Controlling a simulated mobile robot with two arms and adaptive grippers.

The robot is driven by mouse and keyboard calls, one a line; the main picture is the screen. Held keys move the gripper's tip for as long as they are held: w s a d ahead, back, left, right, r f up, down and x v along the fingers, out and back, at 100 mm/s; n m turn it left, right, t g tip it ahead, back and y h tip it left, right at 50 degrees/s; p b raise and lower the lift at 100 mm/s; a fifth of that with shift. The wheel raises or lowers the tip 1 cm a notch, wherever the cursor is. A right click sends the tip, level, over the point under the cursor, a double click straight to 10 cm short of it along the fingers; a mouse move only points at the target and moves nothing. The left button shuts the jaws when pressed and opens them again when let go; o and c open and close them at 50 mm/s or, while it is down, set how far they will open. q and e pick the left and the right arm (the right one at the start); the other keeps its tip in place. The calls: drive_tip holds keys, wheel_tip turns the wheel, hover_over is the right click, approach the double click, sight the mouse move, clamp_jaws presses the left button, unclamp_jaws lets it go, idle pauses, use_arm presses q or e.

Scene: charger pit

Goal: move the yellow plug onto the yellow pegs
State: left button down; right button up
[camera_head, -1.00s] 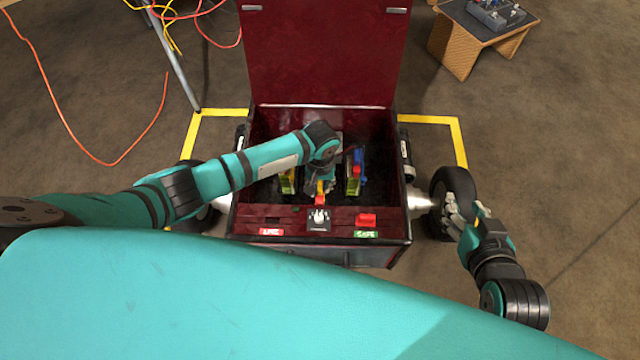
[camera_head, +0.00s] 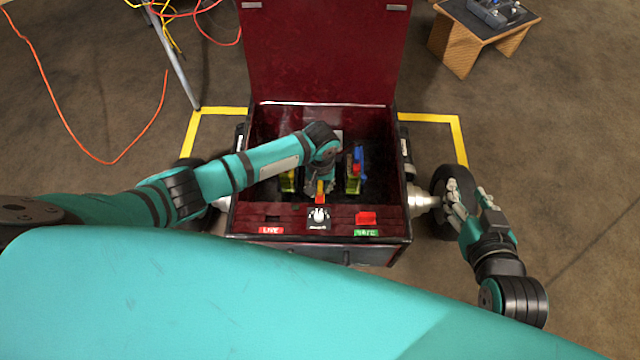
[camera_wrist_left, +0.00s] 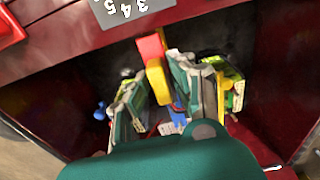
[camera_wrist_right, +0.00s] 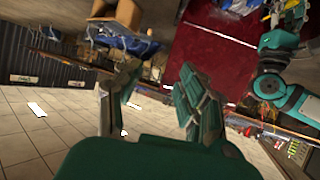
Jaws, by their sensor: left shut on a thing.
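The yellow plug (camera_wrist_left: 158,82) has a red end and stands between my left gripper's fingers in the left wrist view. It also shows in the head view (camera_head: 320,187), low in the middle of the dark red box. My left gripper (camera_head: 319,186) reaches down into the box and is shut on the plug; its fingers (camera_wrist_left: 165,92) flank the plug. I cannot make out the yellow pegs; the arm and fingers cover part of the box floor. My right gripper (camera_head: 468,208) is outside the box at the right, and its fingers (camera_wrist_right: 155,95) are apart and empty.
Yellow-green blocks stand left (camera_head: 288,181) and right (camera_head: 353,182) of the left gripper, the right one with red and blue parts. The box's front ledge (camera_head: 290,217) carries a white dial (camera_head: 318,214) and a red piece (camera_head: 366,218). The raised lid (camera_head: 325,50) stands behind.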

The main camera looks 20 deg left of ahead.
sight(320, 185)
use_arm(q)
drive_tip(key=shift+f, duration=0.2)
use_arm(e)
drive_tip(key=shift+w+a+r, duration=0.1)
drive_tip(key=shift+w+r, duration=0.05)
drive_tip(key=shift+r, duration=0.05)
use_arm(q)
drive_tip(key=shift+f, duration=0.15)
use_arm(e)
drive_tip(key=shift+w+r+t, duration=0.2)
drive_tip(key=shift+r+t, duration=0.05)
drive_tip(key=shift+t, duration=0.05)
use_arm(q)
drive_tip(key=shift+f+b, duration=0.35)
drive_tip(key=shift+f, duration=0.15)
use_arm(e)
drive_tip(key=shift+w+a+r+t, duration=0.15)
drive_tip(key=shift+w+r+t, duration=0.1)
drive_tip(key=shift+r, duration=0.15)
drive_tip(key=shift+w+a+r+t, duration=0.15)
drive_tip(key=shift+r+t, duration=0.1)
drive_tip(key=shift+r, duration=0.15)
use_arm(q)
drive_tip(key=c, duration=1.1)
unclamp_jaws()
drive_tip(key=shift+o, duration=0.2)
use_arm(e)
drive_tip(key=shift+w+r, duration=0.1)
drive_tip(key=shift+r, duration=0.1)
